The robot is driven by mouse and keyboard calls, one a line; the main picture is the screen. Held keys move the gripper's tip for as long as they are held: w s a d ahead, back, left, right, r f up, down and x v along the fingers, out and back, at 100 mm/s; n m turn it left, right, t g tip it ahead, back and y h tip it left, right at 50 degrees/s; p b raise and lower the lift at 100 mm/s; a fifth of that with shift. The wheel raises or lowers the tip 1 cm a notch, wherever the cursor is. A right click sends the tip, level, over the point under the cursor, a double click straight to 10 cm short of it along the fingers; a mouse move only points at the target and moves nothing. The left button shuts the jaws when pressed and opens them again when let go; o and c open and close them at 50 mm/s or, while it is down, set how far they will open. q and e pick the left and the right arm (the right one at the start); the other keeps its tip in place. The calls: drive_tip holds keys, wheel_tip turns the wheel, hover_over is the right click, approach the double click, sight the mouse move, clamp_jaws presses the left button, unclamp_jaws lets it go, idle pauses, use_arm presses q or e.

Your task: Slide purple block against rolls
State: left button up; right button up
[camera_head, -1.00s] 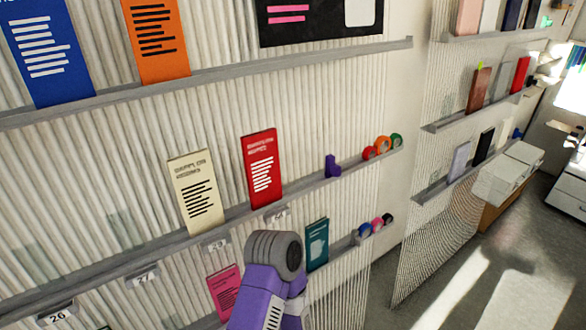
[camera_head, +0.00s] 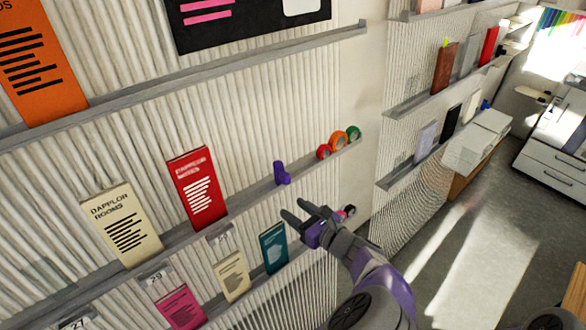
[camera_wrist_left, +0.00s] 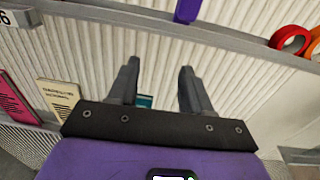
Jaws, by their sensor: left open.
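The small purple block (camera_head: 281,174) stands on the middle grey ledge, with a bare gap between it and the rolls to its right. The rolls are a red roll (camera_head: 323,152), an orange roll (camera_head: 338,141) and a green roll (camera_head: 353,133), side by side near the ledge's right end. My left gripper (camera_head: 293,209) is open and empty, below and in front of the block, apart from it. In the left wrist view, the purple block (camera_wrist_left: 187,10) is cut off at the top, beyond the open fingers (camera_wrist_left: 160,66); the red roll (camera_wrist_left: 290,40) is at right. My right gripper is not in view.
On the same ledge (camera_head: 238,197), a red booklet (camera_head: 197,188) and a cream booklet (camera_head: 121,224) stand left of the block. Open floor lies at right.

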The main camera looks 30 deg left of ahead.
sight(288, 180)
use_arm(q)
drive_tip(key=shift+t+y, duration=0.6)
drive_tip(key=shift+y, duration=0.1)
drive_tip(key=r, duration=0.2)
drive_tip(key=w+r, duration=0.1)
drive_tip(key=r, duration=0.3)
drive_tip(key=shift+w+d+r, duration=0.15)
drive_tip(key=shift+w+d, duration=0.1)
drive_tip(key=shift+d, duration=0.15)
drive_tip(key=x, duration=0.7)
drive_tip(key=shift+s, duration=0.1)
drive_tip(key=shift+d, duration=0.1)
drive_tip(key=shift+c, duration=0.3)
clamp_jaws()
